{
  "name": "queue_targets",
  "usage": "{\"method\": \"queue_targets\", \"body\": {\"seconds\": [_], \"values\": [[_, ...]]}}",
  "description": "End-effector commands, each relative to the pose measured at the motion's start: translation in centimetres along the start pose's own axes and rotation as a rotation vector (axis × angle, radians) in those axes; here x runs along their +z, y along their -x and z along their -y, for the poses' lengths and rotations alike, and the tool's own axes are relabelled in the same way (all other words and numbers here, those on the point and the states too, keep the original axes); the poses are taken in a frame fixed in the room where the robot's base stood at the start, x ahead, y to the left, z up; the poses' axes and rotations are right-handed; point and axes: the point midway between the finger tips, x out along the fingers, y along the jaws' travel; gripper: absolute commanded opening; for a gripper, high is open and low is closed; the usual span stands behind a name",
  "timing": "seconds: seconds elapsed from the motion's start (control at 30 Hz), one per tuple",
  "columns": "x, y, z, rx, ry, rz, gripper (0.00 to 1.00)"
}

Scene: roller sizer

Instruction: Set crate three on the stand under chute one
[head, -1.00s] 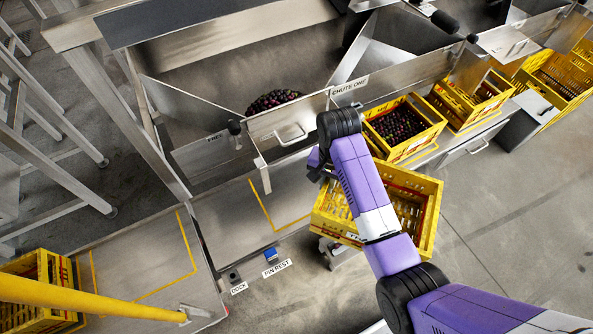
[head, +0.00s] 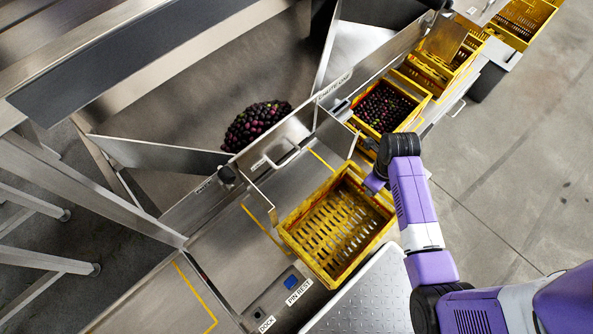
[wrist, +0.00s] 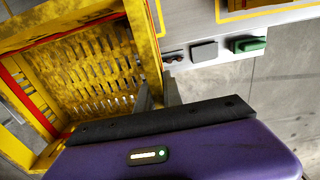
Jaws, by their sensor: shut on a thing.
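An empty yellow slatted crate (head: 338,228) hangs at the front edge of the steel stand under chute one (head: 290,187), partly over its yellow outline. I cannot tell whether its base touches the stand. My gripper (head: 374,184) is shut on the crate's wall near its right back corner. In the wrist view, the fingers (wrist: 158,95) clasp the wall of the crate (wrist: 100,78), which fills the left side. The crate's number is not readable. The chute one label (head: 335,88) is on the panel above, and the gate (head: 285,140) has a handle.
Dark fruit (head: 257,124) lies in the chute behind the gate. A fruit-filled crate (head: 384,106) stands close by on the right, with more yellow crates beyond. A blue pin rest (head: 291,282) and dock label (head: 266,324) are in front. A tread-plate surface (head: 365,295) lies below the crate.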

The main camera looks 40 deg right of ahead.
Motion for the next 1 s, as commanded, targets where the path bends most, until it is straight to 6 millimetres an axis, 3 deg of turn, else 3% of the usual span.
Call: {"method": "queue_targets", "body": {"seconds": [0.63,1.0], "values": [[14.4,-0.1,0.1,0.0,-0.005,0.003,0.0],[17.6,0.0,0.1,0.0,-0.006,0.003,0.0]]}}
